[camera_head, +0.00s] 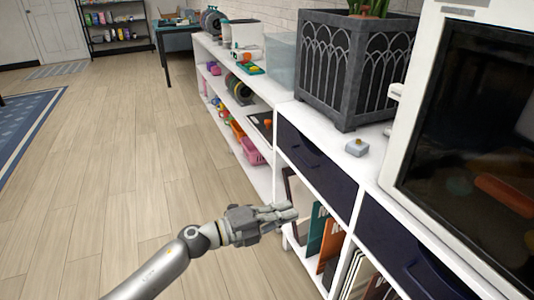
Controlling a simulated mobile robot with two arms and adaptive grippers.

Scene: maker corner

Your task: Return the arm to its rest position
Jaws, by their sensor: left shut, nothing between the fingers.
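My left arm reaches in from the bottom left of the head view. My left gripper (287,211) is shut and empty, in front of the white shelf unit, below the dark drawer (313,165) and near the upright folders. From this one view I cannot tell whether it touches the unit. My right gripper is not in view.
The wooden floor (120,170) at left is clear.

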